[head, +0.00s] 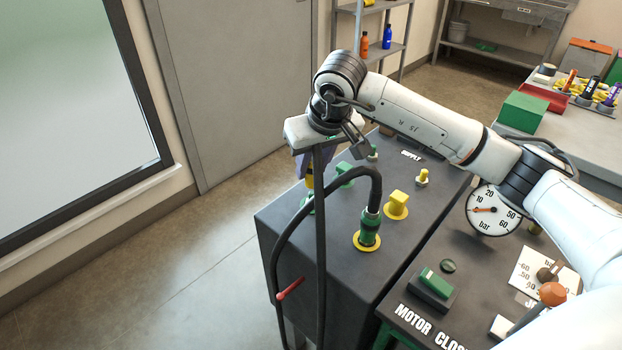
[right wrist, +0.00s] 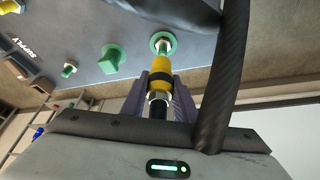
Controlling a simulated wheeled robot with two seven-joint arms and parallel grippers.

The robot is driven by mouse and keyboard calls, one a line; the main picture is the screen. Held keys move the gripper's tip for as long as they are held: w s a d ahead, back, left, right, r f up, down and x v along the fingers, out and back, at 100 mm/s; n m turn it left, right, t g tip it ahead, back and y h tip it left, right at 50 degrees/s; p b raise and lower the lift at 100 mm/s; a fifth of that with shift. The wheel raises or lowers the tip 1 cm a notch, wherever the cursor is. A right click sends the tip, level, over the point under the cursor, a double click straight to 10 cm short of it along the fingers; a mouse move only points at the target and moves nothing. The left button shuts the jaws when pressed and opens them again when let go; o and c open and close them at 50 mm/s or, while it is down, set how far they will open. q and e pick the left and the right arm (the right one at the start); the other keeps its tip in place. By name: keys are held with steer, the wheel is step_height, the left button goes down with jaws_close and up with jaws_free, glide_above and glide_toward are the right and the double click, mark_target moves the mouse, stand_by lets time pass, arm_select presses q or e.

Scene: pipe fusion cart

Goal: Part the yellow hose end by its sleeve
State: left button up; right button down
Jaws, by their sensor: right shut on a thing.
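The yellow hose end (right wrist: 160,68) has a black band and a silver metal part behind it. It lines up with a green-ringed port (right wrist: 163,42) on the dark cart top, and a short metal stub shows between them. I cannot tell whether they are still joined. My right gripper (right wrist: 160,82) has purple fingers on both sides of the hose end and is shut on it. In the head view my right gripper (head: 304,166) is at the cart's far left edge, and it mostly hides the hose end. My left gripper is not in view.
A black hose (head: 283,236) loops from a green connector (head: 369,230) on the cart (head: 315,250), close by my right gripper. Yellow (head: 397,205) and green (head: 344,169) fittings stand on the cart top. A pressure gauge (head: 493,210) stands right. The floor at left is clear.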

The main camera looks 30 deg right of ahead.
steer(key=shift+r, duration=0.35)
steer(key=shift+r, duration=0.15)
steer(key=shift+r+p, duration=3)
steer(key=shift+r, duration=1.35)
